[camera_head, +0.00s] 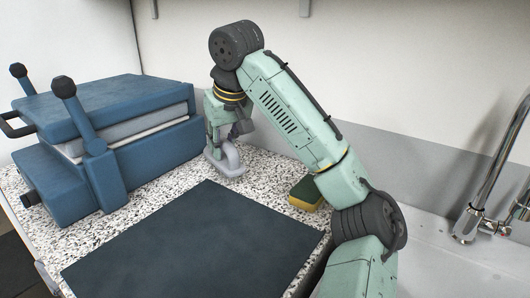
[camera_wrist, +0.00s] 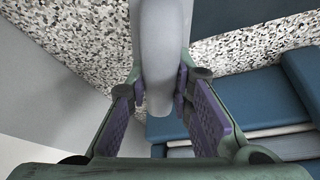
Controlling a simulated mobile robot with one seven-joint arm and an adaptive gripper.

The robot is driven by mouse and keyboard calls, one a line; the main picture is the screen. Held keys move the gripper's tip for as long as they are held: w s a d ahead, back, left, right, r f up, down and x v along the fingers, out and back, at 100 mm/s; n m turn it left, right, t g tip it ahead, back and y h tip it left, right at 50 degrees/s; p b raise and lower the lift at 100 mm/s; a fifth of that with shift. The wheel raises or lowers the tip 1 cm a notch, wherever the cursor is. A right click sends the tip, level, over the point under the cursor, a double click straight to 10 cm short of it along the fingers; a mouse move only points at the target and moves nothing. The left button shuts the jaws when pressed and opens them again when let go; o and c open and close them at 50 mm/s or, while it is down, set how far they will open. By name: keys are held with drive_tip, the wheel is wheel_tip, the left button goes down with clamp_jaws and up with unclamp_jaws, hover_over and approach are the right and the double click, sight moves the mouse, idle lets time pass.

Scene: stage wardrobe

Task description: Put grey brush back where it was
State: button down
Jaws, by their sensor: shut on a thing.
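The grey brush (camera_head: 230,160) is at the back of the speckled counter, beside the blue press. My gripper (camera_head: 215,150) is above it and shut on its curved handle. In the wrist view the pale grey handle (camera_wrist: 160,50) runs between the purple finger pads of my gripper (camera_wrist: 165,105). The brush's underside is hidden, so I cannot tell whether it touches the counter.
A blue press (camera_head: 110,135) with upright levers stands close on the left. A dark mat (camera_head: 195,245) lies in front. A yellow and green sponge (camera_head: 306,194) is to the right, near the sink (camera_head: 430,265) and tap (camera_head: 490,185). Speckled counter (camera_head: 262,178) is free between brush and sponge.

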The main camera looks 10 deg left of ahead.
drive_tip(key=w+d+f, duration=0.1)
drive_tip(key=w+d, duration=0.1)
drive_tip(key=w+d+f+p, duration=0.1)
drive_tip(key=w+d, duration=0.1)
drive_tip(key=d, duration=0.1)
drive_tip(key=w+d+f+p, duration=0.1)
drive_tip(key=w+d+f, duration=0.1)
drive_tip(key=w+d, duration=0.1)
drive_tip(key=shift+s+a+f, duration=0.1)
drive_tip(key=shift+a+f, duration=0.05)
drive_tip(key=shift+f, duration=0.05)
drive_tip(key=shift+f, duration=0.1)
drive_tip(key=c, duration=1.4)
unclamp_jaws()
drive_tip(key=shift+c, duration=0.2)
drive_tip(key=v, duration=1.2)
